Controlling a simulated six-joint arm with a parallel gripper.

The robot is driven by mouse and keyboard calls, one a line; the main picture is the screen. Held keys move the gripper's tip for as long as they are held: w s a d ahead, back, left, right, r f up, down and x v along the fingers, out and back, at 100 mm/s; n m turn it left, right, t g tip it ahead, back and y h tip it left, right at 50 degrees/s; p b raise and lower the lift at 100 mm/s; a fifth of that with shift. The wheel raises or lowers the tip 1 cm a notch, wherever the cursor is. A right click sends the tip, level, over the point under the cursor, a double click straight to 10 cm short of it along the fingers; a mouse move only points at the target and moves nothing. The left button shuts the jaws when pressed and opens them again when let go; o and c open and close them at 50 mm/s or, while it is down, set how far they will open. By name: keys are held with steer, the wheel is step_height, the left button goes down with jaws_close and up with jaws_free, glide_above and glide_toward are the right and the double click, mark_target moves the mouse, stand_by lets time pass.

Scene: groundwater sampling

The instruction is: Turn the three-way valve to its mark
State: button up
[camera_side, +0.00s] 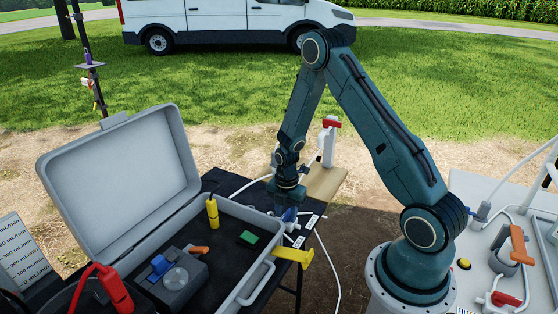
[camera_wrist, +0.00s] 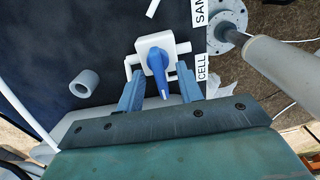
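The three-way valve has a white body and a blue pointer handle (camera_wrist: 160,70). In the wrist view its handle points toward the bottom of the picture. White labels reading "SAM…" (cut off) and "CELL" (camera_wrist: 202,67) lie at its right. My gripper (camera_wrist: 159,74) is open, with one blue finger on each side of the handle and a visible gap to each. In the side view my gripper (camera_side: 287,195) points down over the black table just right of the open case, with the blue of the valve (camera_side: 289,214) below it, mostly hidden.
The open grey case (camera_side: 120,185) stands left, holding a yellow cylinder (camera_side: 212,211) and a green block (camera_side: 248,238). A yellow bracket (camera_side: 293,256) sits near its right edge. A white stand with a red handle (camera_side: 331,123) is behind. A grey ring (camera_wrist: 84,84) lies left of the valve.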

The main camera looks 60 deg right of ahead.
jaws_close()
